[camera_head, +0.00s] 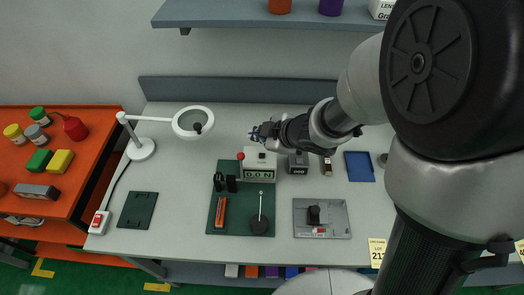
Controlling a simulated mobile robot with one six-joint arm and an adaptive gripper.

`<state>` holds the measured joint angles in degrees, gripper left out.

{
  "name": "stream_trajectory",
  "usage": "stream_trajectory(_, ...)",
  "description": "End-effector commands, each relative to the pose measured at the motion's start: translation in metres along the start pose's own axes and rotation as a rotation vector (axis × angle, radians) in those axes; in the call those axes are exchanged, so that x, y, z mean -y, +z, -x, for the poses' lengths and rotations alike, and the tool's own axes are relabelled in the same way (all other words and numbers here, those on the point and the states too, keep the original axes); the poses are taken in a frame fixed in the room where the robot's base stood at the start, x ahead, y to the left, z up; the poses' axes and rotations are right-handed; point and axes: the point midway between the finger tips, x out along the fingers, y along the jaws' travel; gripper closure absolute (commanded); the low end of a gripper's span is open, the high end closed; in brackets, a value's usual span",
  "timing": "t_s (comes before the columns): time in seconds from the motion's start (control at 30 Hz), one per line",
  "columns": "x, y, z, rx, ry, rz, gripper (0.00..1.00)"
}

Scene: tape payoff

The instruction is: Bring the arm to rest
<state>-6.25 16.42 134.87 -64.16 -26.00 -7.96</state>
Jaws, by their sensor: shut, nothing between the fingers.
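My arm reaches in from the right of the head view and covers much of that side. My gripper (258,132) points left, shut and empty, above the back middle of the bench (170,180). In the picture it lies just over the white box with a display (260,165) and appears apart from it, though the exact gap is hard to judge. The fingertips are small in this view.
A white ring lamp (193,122) stands left of my gripper. A green mat (240,222) with tools and a grey tray (321,230) lie in front. A shelf (230,14) hangs above. An orange cart (75,180) stands at left.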

Motion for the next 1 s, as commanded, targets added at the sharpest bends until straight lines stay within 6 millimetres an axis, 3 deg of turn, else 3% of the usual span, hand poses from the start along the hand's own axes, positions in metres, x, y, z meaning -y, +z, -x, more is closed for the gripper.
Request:
stream_trajectory(0.73,-0.004,0.002,0.003,0.012,0.013,-0.009,1.00)
stream_trajectory(0.87,-0.029,0.015,0.032,0.103,0.101,-0.084,1.00)
stream_trajectory(1.0,-0.059,0.045,0.101,0.278,0.257,-0.291,1.00)
